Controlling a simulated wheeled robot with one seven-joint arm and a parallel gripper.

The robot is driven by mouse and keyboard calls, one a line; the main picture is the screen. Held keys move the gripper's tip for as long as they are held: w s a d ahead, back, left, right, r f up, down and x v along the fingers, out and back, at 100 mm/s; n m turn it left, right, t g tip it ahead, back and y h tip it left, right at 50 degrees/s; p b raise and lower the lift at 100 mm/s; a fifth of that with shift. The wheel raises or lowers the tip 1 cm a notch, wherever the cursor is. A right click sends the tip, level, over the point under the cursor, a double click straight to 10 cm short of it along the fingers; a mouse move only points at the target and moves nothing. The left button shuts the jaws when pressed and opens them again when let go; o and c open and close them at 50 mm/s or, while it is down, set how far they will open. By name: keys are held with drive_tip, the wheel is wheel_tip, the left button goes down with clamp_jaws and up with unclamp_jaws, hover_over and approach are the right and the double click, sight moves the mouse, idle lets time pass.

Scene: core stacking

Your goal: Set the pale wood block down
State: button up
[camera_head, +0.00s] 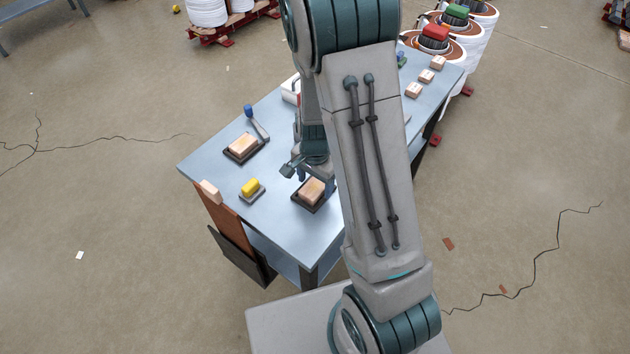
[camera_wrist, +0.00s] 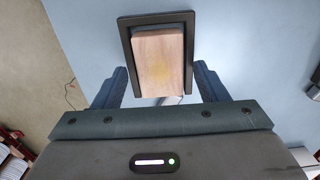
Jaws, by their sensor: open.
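A pale wood block (camera_head: 312,190) lies in a dark shallow tray (camera_head: 298,197) on the table, just below my gripper (camera_head: 304,177). In the wrist view the block (camera_wrist: 160,62) lies inside the dark rim of the tray (camera_wrist: 127,45). My gripper (camera_wrist: 158,85) is open there, with one finger on each side of the block's near end and a visible gap to each. My arm hides part of the table in the head view.
A second dark tray with a pale block (camera_head: 242,144) sits to the left. Several loose pale blocks (camera_head: 426,76) lie at the far right of the light blue table (camera_head: 213,158).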

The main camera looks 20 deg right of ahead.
sight(315, 187)
wheel_tip(315, 187, up, 12)
drive_tip(key=s+r+n+t, duration=0.2)
drive_tip(key=s+r+n, duration=0.8)
drive_tip(key=s, duration=0.4)
drive_tip(key=shift+a+r+n+t+p, duration=0.15)
drive_tip(key=shift+r+n+t+p, duration=0.2)
drive_tip(key=shift+r, duration=0.45)
